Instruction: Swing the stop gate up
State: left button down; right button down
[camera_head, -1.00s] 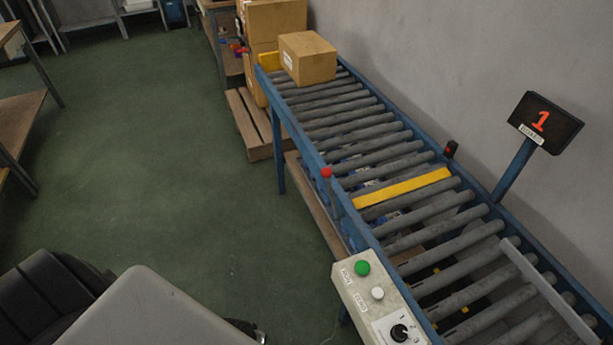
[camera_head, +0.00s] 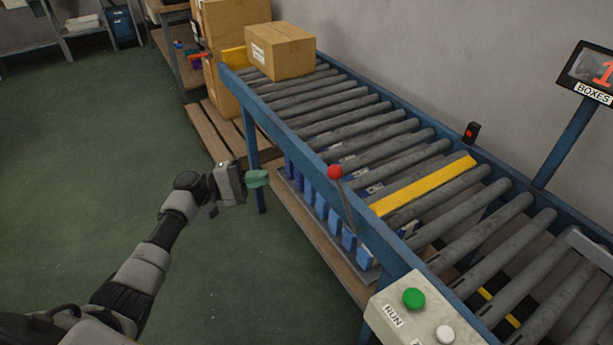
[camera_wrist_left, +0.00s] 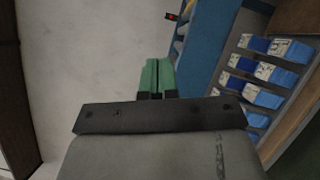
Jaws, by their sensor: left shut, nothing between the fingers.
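The stop gate appears to be the yellow bar (camera_head: 425,187), lying flat across the conveyor (camera_head: 335,145) between rollers. A lever with a red knob (camera_head: 335,171) stands at the near side rail, beside the bar's near end. My left gripper (camera_head: 258,178) has green fingers and is shut and empty. It is left of the red knob, outside the side rail and apart from it. Its shut fingers also show in the left wrist view (camera_wrist_left: 157,76). My right gripper is not in view.
A cardboard box (camera_head: 281,50) sits at the conveyor's far end. The control box (camera_head: 415,312) with green and white buttons is at the near rail. Blue-and-white packages (camera_head: 335,222) are on a shelf under the rollers. A box-count display (camera_head: 590,72) stands on the right. Green floor is open on the left.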

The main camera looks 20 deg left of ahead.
pick_arm(q)
jog(key=shift+r, duration=0.3)
jog(key=shift+d, duration=0.1)
